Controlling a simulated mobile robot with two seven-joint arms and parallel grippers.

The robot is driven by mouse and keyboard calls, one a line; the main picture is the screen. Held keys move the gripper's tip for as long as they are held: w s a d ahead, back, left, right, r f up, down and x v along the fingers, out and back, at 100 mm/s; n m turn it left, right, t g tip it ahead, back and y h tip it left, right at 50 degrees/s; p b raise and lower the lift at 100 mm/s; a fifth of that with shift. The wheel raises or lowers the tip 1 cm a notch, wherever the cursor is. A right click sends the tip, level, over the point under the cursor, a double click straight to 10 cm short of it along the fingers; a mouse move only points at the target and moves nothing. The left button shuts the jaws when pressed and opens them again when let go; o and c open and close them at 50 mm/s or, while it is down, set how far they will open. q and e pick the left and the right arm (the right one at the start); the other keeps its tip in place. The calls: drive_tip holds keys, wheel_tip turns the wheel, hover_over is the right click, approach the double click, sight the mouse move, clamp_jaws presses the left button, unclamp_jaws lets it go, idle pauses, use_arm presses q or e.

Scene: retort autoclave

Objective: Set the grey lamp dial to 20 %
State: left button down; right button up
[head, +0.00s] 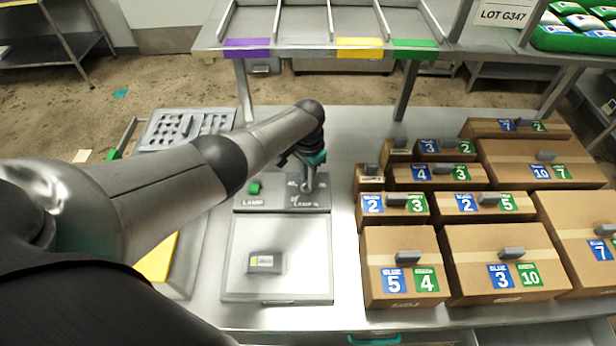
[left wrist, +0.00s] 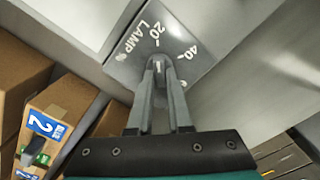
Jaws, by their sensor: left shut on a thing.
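The grey lamp dial (left wrist: 158,64) sits on a dark grey plate marked LAMP %, with 20 and 40 in white. My left gripper (left wrist: 161,80) is shut on the dial's knob, one finger on each side. The white line on the knob points roughly toward the 20 mark in the left wrist view. In the head view the lamp plate (head: 320,199) stands at the back of the table, and my left gripper (head: 308,184) reaches down to it. The fingers hide much of the dial there. My right gripper is not seen.
A green button (head: 254,188) sits left of the dial. A pale panel with a small labelled box (head: 265,262) lies in front. Several cardboard boxes (head: 400,245) with number labels stand close on the right. A shelf with coloured strips (head: 330,48) rises behind.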

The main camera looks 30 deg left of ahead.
use_arm(q)
drive_tip(key=c, duration=0.8)
unclamp_jaws()
drive_tip(key=shift+c, duration=0.2)
wheel_tip(320, 180, up, 6)
drive_tip(key=p, duration=0.2)
drive_tip(key=shift+f+p, duration=0.15)
drive_tip(key=shift+p, duration=0.15)
wheel_tip(320, 180, up, 10)
drive_tip(key=p, duration=0.1)
drive_tip(key=shift+f, duration=0.2)
